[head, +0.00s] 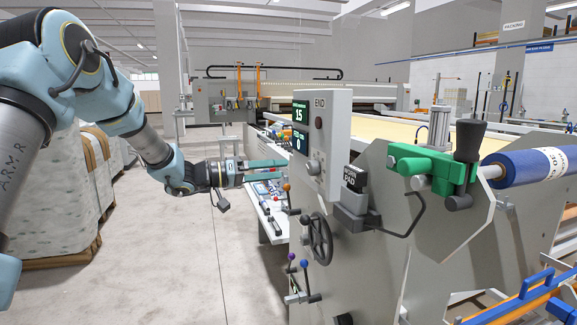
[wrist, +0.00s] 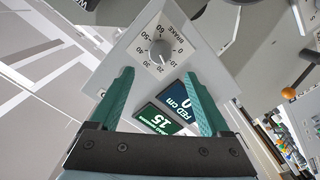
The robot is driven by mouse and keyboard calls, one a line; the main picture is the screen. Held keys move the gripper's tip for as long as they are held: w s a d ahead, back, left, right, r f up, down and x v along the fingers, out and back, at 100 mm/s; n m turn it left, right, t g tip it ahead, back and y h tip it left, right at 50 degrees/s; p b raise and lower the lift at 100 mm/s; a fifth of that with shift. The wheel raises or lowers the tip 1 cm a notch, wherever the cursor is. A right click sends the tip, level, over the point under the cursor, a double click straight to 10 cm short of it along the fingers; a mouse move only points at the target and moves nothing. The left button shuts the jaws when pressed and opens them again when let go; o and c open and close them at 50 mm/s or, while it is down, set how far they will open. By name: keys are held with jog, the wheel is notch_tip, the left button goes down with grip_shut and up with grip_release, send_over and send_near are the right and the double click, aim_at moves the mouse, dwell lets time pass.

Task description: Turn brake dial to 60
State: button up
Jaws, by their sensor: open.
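The brake dial (wrist: 160,50) is a round grey knob on a light panel, marked BRAKE with numbers around it. Its pointer appears to lie between 10 and 20, though this is small. In the head view the dial (head: 313,167) sits low on the control box (head: 337,130). My gripper (head: 283,166) is left of the box, apart from the dial. In the wrist view the teal fingers of my gripper (wrist: 158,85) are open and empty, with the dial beyond their tips, roughly centred between them.
A green display (wrist: 158,120) reads 15 and a blue one (wrist: 180,100) reads 0. Below the box are a handwheel (head: 320,238) and levers with coloured knobs (head: 287,187). A narrow bench (head: 268,205) with tools lies below my gripper. Open floor (head: 170,255) lies left.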

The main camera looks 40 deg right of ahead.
aim_at(309, 167)
jog(key=p+x, duration=0.2)
jog(key=x, duration=0.6)
jog(key=shift+s+d, duration=0.1)
jog(key=shift+d, duration=0.2)
jog(key=shift+c, duration=0.4)
grip_shut()
